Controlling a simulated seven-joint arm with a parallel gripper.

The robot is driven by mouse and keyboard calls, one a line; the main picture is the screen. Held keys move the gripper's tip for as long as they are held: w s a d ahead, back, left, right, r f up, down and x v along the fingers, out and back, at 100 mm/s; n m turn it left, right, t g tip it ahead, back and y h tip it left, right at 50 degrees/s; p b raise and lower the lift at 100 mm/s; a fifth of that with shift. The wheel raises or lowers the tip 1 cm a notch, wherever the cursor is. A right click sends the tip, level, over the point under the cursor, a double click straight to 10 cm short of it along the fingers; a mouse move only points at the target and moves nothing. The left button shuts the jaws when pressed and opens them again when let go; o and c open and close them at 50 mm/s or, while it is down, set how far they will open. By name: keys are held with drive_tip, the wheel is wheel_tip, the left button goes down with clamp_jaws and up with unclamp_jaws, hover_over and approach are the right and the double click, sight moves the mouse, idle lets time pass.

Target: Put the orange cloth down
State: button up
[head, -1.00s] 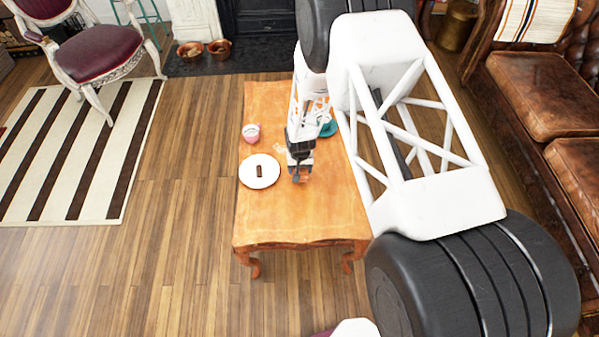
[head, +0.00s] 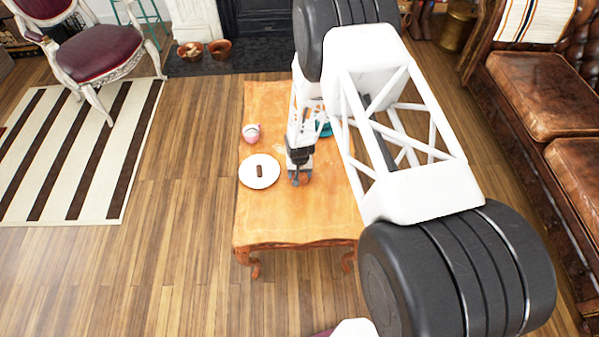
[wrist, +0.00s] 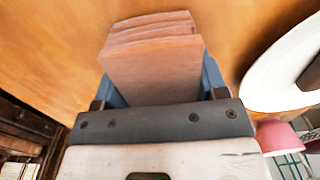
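The orange cloth (wrist: 153,65) is a folded, layered salmon-orange bundle in the wrist view. It sits between the two blue fingers of my gripper (wrist: 160,80), which flank it closely on both sides. The gripper appears shut on it, and the cloth covers part of the fingers. In the head view my gripper (head: 299,180) points down over the wooden table (head: 285,220), just right of a white plate. The cloth is hard to make out there, and I cannot tell whether it touches the tabletop.
The white plate (head: 246,177) holds a small dark brown item (head: 259,170). A teal item (head: 326,129) shows partly behind my arm. The front of the table is clear. A brown leather sofa (head: 533,93) is at the right.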

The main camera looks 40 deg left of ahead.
drive_tip(key=o, duration=0.4)
drive_tip(key=shift+o, duration=0.2)
drive_tip(key=shift+r, duration=0.1)
wheel_tip(320, 180, up, 12)
idle(0.7)
drive_tip(key=shift+r, duration=0.1)
idle(0.8)
